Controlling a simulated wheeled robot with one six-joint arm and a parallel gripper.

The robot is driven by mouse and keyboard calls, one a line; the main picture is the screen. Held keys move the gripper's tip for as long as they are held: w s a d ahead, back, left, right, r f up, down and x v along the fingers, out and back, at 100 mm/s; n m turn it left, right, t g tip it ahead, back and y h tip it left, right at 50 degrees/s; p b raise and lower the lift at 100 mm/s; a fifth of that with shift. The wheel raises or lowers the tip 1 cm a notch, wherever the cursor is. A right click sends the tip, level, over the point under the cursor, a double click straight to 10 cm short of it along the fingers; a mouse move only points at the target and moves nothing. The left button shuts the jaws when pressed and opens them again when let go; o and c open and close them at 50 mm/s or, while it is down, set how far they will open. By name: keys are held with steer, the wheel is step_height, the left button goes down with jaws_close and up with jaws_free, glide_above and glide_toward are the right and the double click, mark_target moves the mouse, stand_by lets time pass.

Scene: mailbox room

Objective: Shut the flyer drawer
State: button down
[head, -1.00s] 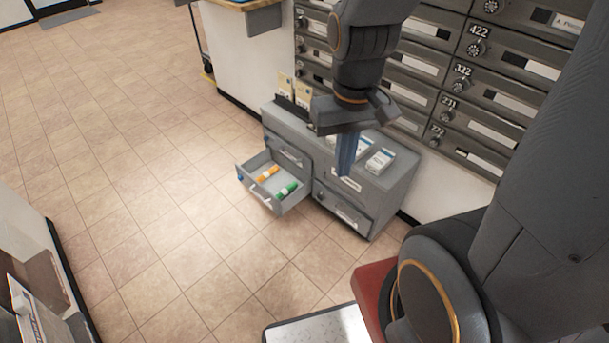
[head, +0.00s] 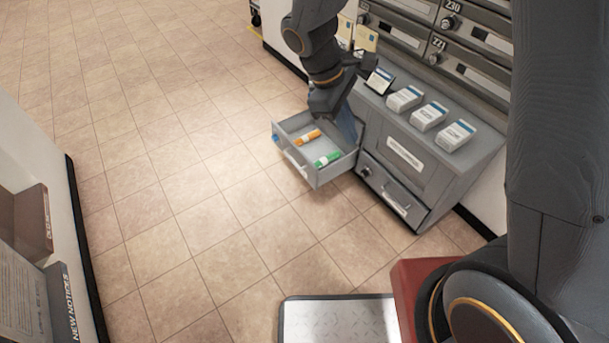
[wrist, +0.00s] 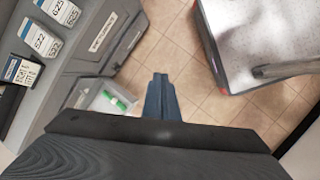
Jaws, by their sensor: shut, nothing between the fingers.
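The open drawer (head: 318,170) sticks out from the left side of a grey cabinet (head: 440,160). It holds an orange tube (head: 308,136) and a green tube (head: 327,159). Its front has a light handle (head: 295,165). My gripper (head: 345,125) is shut and empty, pointing down by the drawer's rear right part near the cabinet face; I cannot tell whether it touches. In the wrist view my gripper (wrist: 161,80) shows with its blue fingers together, and part of the drawer (wrist: 95,98) with the green tube (wrist: 115,101) lies to their left.
White card stacks (head: 428,116) and a small dark sign (head: 380,80) stand on the cabinet top. A closed lower drawer (head: 395,192) is on the right. Mailboxes line the wall behind. Tiled floor (head: 200,200) in front of the drawer is clear.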

steer(key=w+a+f+n+t+h+b, duration=0.15)
steer(key=w+a+f+n+b, duration=0.35)
steer(key=f, duration=0.5)
steer(key=w+a+f+n+t+h+b, duration=0.1)
steer(key=w+a+f+n+t+b, duration=0.2)
steer(key=a+f+b, duration=0.65)
steer(key=w+a+f+n+t+h+b, duration=0.1)
steer(key=w+a+f+n+b, duration=0.4)
steer(key=f, duration=0.6)
steer(key=b, duration=0.7)
glide_toward(313, 169)
steer(key=shift+y, duration=0.25)
steer(key=shift+x, duration=2.65)
